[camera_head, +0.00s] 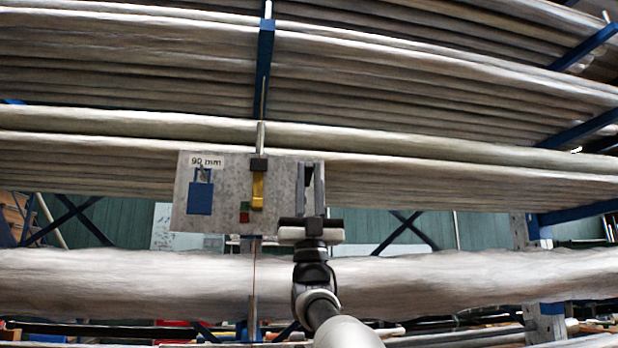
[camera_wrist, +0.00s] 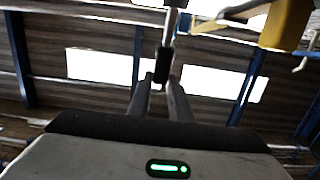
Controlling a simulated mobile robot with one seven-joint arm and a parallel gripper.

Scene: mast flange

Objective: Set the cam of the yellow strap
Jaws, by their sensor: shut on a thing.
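A yellow piece (camera_head: 258,190), likely the strap or its cam, sits under a dark block on the grey plate (camera_head: 228,178) in the head view. A yellow part (camera_wrist: 286,22) also shows at the top right of the wrist view. My gripper (camera_head: 312,166) is at the plate's right side, right of the yellow piece. In the wrist view my gripper (camera_wrist: 163,84) is shut on a black grip (camera_wrist: 162,66) at the end of a thin metal rod (camera_wrist: 170,25). The rod runs up out of that view, so I cannot tell what it joins.
The plate bears a "90 mm" label (camera_head: 206,161), a blue block (camera_head: 200,197) and a small red-and-green marker (camera_head: 245,211). Long wrapped bundles (camera_head: 130,280) on blue racking (camera_head: 264,55) cross above and below. A thin orange line hangs below the plate.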

